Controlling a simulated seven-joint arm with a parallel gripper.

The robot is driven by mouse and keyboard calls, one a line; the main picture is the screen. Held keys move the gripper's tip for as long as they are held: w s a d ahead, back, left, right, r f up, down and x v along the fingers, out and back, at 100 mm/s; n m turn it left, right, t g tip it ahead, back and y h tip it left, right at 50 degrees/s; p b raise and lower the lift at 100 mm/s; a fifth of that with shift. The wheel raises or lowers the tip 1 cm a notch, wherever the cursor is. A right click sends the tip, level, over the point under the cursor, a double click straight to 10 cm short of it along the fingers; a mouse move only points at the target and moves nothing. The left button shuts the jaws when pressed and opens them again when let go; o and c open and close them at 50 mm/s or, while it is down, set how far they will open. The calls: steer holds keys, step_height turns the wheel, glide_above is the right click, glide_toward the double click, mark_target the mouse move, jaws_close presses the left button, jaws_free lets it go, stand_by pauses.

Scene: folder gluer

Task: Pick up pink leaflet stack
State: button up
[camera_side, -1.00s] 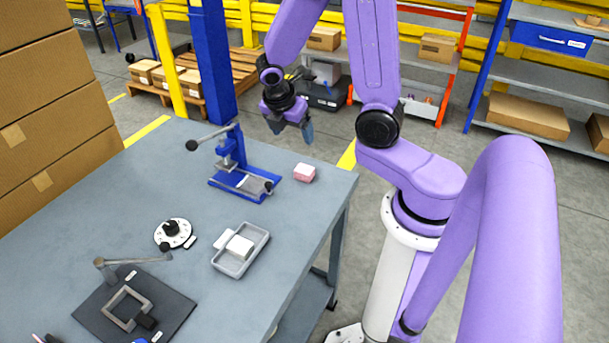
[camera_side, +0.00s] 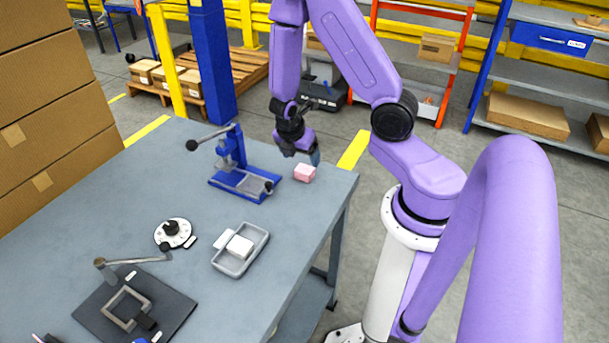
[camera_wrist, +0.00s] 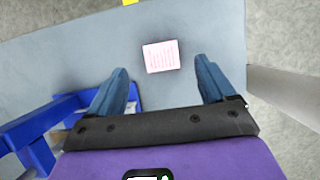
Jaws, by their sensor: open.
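The pink leaflet stack (camera_side: 305,173) is a small pink block lying on the grey table near its far right corner in the side view. In the wrist view the pink stack (camera_wrist: 161,56) lies flat, ahead of and between the two blue fingertips. My gripper (camera_side: 302,156) is just above and behind the stack in the side view, pointing down. In the wrist view my gripper (camera_wrist: 163,82) is open, with its fingers spread wider than the stack and nothing between them. The stack appears apart from the fingers.
A blue lever press (camera_side: 235,165) stands just left of the stack, and its blue frame (camera_wrist: 38,130) shows at the wrist view's left. A grey tray (camera_side: 262,239) with a white block, a round white dial (camera_side: 173,232) and a dark fixture (camera_side: 180,312) lie nearer on the table (camera_side: 120,215).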

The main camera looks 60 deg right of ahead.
mark_target(306, 167)
steer(key=shift+x, duration=3.15)
steer(key=c, duration=1.1)
